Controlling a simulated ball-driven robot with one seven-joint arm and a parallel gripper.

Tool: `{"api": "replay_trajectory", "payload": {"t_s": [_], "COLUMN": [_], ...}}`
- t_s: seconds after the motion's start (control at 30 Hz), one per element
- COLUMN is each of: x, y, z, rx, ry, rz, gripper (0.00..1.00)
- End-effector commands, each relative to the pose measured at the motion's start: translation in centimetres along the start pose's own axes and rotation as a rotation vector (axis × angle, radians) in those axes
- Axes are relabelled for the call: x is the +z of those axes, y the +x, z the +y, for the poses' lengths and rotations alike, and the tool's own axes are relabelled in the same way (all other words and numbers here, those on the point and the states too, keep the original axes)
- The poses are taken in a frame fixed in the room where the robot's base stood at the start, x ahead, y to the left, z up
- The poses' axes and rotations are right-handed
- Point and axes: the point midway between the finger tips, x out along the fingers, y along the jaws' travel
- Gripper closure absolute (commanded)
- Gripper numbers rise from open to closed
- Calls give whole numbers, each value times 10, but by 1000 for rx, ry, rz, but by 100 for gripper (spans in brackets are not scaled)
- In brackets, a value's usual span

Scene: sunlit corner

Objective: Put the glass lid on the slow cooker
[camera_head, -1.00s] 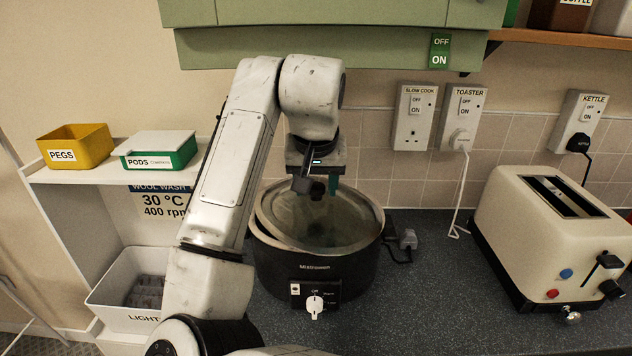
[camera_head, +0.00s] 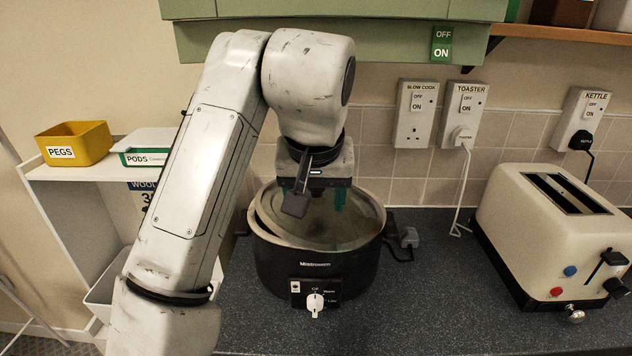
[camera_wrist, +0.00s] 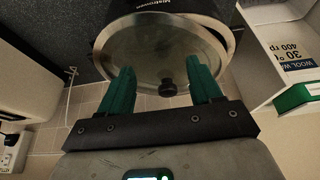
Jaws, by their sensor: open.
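The round glass lid (camera_head: 348,230), with a pale rim, lies over the top of the black slow cooker (camera_head: 318,268). Two rim lines show at the left, so the lid looks a little off-centre or tilted; I cannot tell if it is fully seated. In the wrist view the lid (camera_wrist: 140,58) has a dark knob (camera_wrist: 167,88), standing free near its lower edge. The cooker (camera_wrist: 122,14) shows beyond it. My gripper (camera_head: 318,202) is above the lid, open and empty. Its green fingers (camera_wrist: 161,76) are spread apart on either side of the knob's line, not gripping it.
A cream toaster (camera_head: 548,235) stands on the dark worktop (camera_head: 435,300) at the right. The slow cooker socket (camera_head: 416,112) is empty; a loose plug (camera_head: 408,237) lies beside the cooker. A green cupboard (camera_head: 400,40) hangs above. Shelves with a yellow box (camera_head: 75,143) stand left.

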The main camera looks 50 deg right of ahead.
Motion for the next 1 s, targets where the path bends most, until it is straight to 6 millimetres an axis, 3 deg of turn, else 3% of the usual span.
{"api": "replay_trajectory", "payload": {"t_s": [0.1,0.3,1.0], "x": [18,31,32], "y": [-6,-12,-13], "z": [0,0,0], "rx": [-2,-1,0], "ry": [-1,0,0], "rz": [1,0,0], "gripper": [36,36,36]}}
